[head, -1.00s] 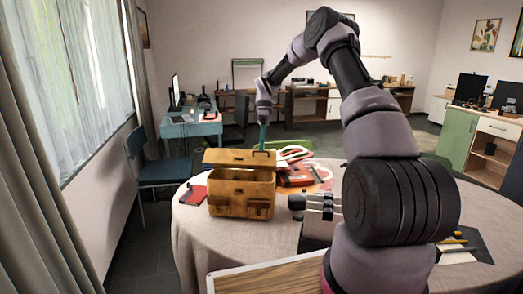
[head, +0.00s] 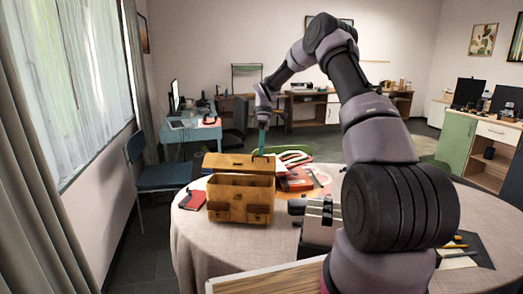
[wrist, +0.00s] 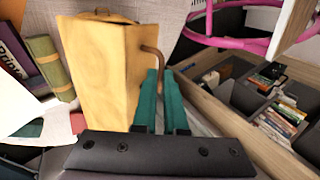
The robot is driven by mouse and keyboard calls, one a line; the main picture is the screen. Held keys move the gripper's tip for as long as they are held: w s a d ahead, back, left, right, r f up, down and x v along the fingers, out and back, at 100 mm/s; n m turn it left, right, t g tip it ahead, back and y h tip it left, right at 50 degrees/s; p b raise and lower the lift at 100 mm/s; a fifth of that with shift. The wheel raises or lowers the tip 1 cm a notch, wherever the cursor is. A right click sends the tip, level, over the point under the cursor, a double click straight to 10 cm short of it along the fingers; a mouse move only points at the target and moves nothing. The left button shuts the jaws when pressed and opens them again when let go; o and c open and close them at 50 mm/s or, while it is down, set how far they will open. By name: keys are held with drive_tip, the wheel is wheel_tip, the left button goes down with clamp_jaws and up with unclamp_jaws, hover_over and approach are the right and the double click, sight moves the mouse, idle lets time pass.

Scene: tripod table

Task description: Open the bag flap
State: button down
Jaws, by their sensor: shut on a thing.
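The tan bag (head: 240,207) stands upright on the round table, its top open and its inside showing in the head view. Its flap (head: 228,162) is lifted and leans back behind the opening. My gripper (head: 261,150) is at the flap's far edge, right of its middle. In the wrist view the flap (wrist: 100,72) is a broad tan panel left of my green fingers (wrist: 160,104). A brown curved handle (wrist: 159,58) runs from the flap down between the fingers, which are shut on it. Its lower end is hidden by the fingers.
A red book (head: 192,200) lies left of the bag on the cloth-covered table (head: 200,240). Red items (head: 297,182) lie behind it to the right. A metallic object (head: 318,215) stands close to its right. A blue chair (head: 160,175) stands beyond the table's left edge.

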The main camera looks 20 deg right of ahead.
drive_tip(key=c, duration=1)
unclamp_jaws()
drive_tip(key=shift+o, duration=0.2)
drive_tip(key=v, duration=1)
drive_tip(key=shift+w+r, duration=0.25)
drive_tip(key=shift+r, duration=0.1)
drive_tip(key=shift+d, duration=0.1)
